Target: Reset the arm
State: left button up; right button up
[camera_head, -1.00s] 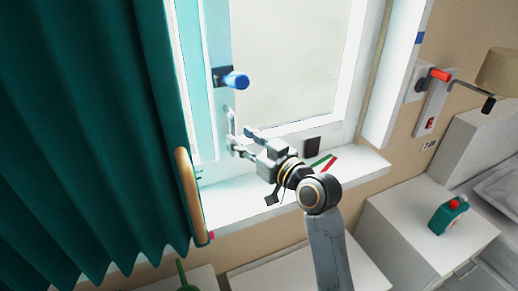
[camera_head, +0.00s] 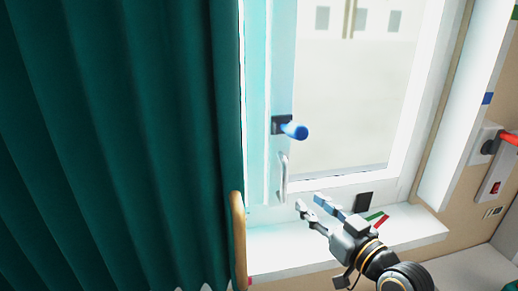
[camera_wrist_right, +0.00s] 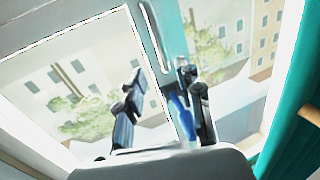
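My right gripper (camera_head: 312,204) is open and empty in the head view, in front of the window sill and a little to the right of the white pull handle (camera_head: 283,178). It does not touch that handle. The blue knob (camera_head: 295,130) on the window frame is above the gripper; a blue part also shows beside the right finger in the wrist view (camera_wrist_right: 181,117). My left gripper is not in view.
A green curtain (camera_head: 120,140) fills the left side, with a wooden bar (camera_head: 239,240) at its edge. The window sill (camera_head: 290,247) holds a small red and green item (camera_head: 377,219) near a dark square (camera_head: 364,202). A wall panel with a red switch (camera_head: 495,187) is at the right.

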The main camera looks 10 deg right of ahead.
jog(key=s+a+f+g+h, duration=0.1)
jog(key=s+f+g, duration=0.25)
jog(key=f, duration=0.55)
jog(key=s+a+f+g+h, duration=0.1)
jog(key=s+f+g, duration=0.3)
jog(key=f, duration=0.5)
jog(key=s+d+f+m+g+h, duration=0.1)
jog(key=s+f+g+h, duration=0.15)
jog(key=s+f, duration=0.5)
jog(key=s+d+f+m+g+h, duration=0.1)
jog(key=s+d+f+g, duration=0.3)
jog(key=s, duration=0.7)
notch_tip(320, 180, down, 25)
jog(key=a, duration=0.3)
jog(key=s+d+f+g, duration=0.1)
jog(key=s+d+f, duration=0.2)
jog(key=s+f, duration=1.4)
jog(key=shift+s+d+f+n+g, duration=0.2)
jog(key=shift+s+f+n+g, duration=0.1)
jog(key=shift+s+g, duration=0.1)
